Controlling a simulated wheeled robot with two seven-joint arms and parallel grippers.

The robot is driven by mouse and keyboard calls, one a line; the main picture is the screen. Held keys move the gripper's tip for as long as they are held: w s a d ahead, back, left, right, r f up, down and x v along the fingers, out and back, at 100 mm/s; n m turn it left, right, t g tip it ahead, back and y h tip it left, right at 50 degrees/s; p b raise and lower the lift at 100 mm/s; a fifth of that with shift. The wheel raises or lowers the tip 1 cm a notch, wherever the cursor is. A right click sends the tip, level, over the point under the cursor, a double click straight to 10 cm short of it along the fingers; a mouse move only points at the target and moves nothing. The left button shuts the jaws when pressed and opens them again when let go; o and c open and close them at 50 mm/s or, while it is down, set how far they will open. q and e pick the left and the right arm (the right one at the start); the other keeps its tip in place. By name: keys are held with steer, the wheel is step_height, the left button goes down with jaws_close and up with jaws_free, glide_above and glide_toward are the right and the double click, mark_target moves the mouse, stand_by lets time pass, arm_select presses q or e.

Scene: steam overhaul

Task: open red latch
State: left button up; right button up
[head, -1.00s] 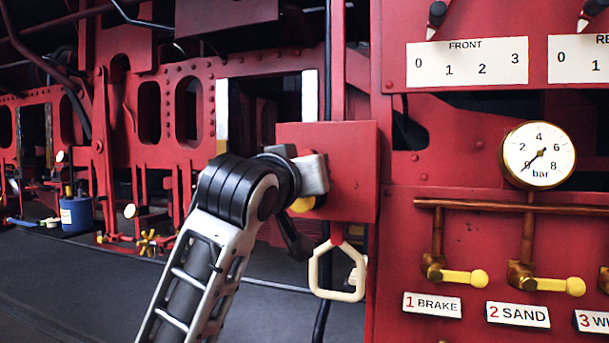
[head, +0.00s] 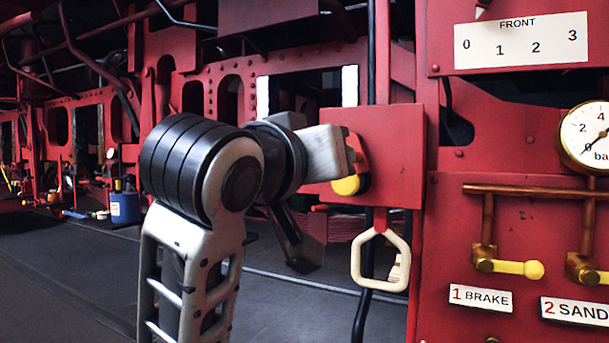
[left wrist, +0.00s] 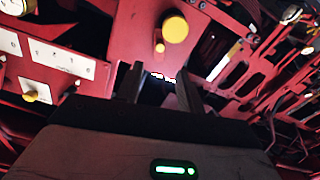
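A red box-like panel (head: 395,150) is right of my left gripper in the head view. A small red piece (head: 357,150), which may be the latch, and a yellow round knob (head: 345,186) show at its left part, beside the grey gripper body (head: 325,153). In the left wrist view my left gripper (left wrist: 158,85) has its two dark fingers spread apart with nothing clearly held between them. A large yellow knob (left wrist: 175,28) and a smaller one (left wrist: 160,47) lie beyond the fingertips. I cannot tell whether the gripper touches the latch. My right gripper is not in view.
A cream hexagonal handle (head: 381,262) hangs below the panel. To the right are a brass pipe with yellow-tipped levers (head: 518,268), a BRAKE label (head: 481,297) and a gauge (head: 592,138). A blue can (head: 125,207) stands far left. Dark floor is open at left.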

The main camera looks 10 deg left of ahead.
arm_select(q)
steer(key=v, duration=0.5)
steer(key=shift+s+b, duration=0.1)
steer(key=shift+b, duration=0.2)
